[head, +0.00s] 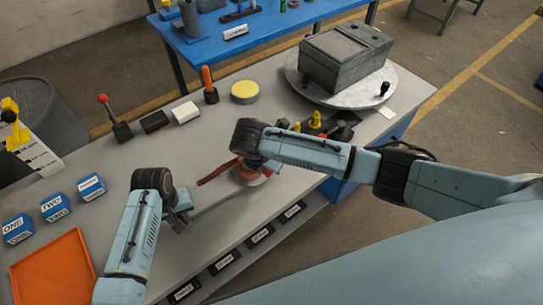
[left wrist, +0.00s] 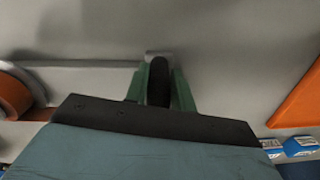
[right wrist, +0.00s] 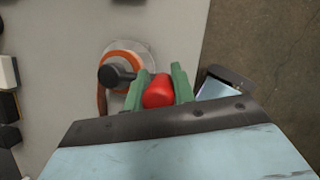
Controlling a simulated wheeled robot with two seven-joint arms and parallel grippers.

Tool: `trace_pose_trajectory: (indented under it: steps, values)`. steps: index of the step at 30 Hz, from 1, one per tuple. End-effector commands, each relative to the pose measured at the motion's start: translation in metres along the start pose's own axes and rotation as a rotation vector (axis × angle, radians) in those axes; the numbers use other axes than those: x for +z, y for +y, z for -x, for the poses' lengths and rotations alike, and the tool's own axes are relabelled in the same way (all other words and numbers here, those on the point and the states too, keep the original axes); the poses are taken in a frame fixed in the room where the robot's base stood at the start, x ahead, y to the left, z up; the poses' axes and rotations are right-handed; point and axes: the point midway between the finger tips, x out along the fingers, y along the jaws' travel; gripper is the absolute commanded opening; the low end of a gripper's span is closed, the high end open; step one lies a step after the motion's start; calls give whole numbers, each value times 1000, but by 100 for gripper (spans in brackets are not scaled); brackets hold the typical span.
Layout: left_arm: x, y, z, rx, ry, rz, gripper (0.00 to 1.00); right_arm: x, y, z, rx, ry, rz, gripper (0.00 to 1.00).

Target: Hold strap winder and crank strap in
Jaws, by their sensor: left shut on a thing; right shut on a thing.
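The strap winder (head: 247,178) lies on the grey bench, partly hidden under my right gripper in the head view. Its orange spool also shows in the left wrist view (left wrist: 12,92) and the right wrist view (right wrist: 122,50). A reddish-brown strap (head: 216,172) runs from it toward the left. My left gripper (left wrist: 157,82) is shut on a black grip (left wrist: 158,75) at the end of a pale bar leading to the spool. My right gripper (right wrist: 160,90) is shut on a red crank knob (right wrist: 158,92), beside the black hub (right wrist: 114,74).
An orange tray (head: 55,270) and several blue labelled boxes (head: 54,208) are at the left. A grey machine on a round turntable (head: 345,92) stands at the back right. A red-knobbed lever (head: 120,130), black and white blocks and a yellow disc (head: 244,91) line the back.

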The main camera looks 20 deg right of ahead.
Motion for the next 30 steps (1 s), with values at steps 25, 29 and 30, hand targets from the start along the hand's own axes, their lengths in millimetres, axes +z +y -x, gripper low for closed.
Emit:
trace_pose_trajectory:
  steps: [25, 29, 30]
  values:
    - [1, 4, 1, 6, 0, -7, 0, -53, 45, 24, -190, 13, -482, 0]
    - [1, 4, 1, 7, -1, -7, 0, -57, 54, 25, -236, 12, -595, 0]
    - [1, 4, 1, 7, -1, -7, 0, -58, 56, 26, -245, 11, -617, 0]
